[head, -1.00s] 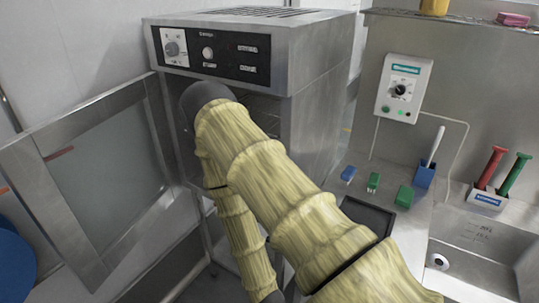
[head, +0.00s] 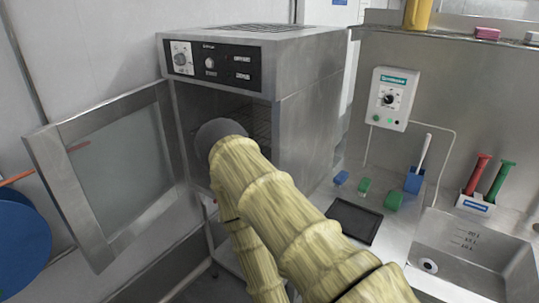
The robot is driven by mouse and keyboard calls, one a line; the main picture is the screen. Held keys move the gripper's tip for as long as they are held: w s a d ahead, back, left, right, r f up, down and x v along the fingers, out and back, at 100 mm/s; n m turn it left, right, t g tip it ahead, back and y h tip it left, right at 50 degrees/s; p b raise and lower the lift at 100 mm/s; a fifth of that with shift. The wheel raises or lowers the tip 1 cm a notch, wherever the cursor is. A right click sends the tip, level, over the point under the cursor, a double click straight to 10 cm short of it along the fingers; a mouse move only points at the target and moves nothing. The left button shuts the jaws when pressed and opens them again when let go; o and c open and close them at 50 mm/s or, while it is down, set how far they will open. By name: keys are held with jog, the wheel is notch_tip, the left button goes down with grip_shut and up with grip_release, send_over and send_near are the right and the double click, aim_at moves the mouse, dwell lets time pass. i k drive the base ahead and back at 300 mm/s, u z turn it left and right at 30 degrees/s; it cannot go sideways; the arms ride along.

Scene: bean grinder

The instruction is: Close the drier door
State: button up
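The drier (head: 305,110) is a grey metal box with a black control panel (head: 211,62) at its top front. Its door (head: 120,165), a metal frame around a glass pane, stands wide open, swung out to the left. Dark wire racks (head: 255,118) show inside. My arm, in a yellowish sleeve, reaches from the bottom right toward the drier's open front. The arm covers part of the opening, and my gripper is hidden, so its state and any touch on the door cannot be seen.
At right is a steel counter with a sink (head: 470,255), a dark flat tray (head: 354,220), small blue and green blocks and a blue holder (head: 418,180). A white control box (head: 392,98) hangs on the panel behind. A blue round object (head: 18,240) is at far left.

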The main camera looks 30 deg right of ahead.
aim_at(45, 145)
jog(key=u, duration=0.05)
jog(key=k, duration=0.1)
jog(key=u, duration=0.85)
jog(key=i, duration=0.7)
jog(key=z, duration=2.25)
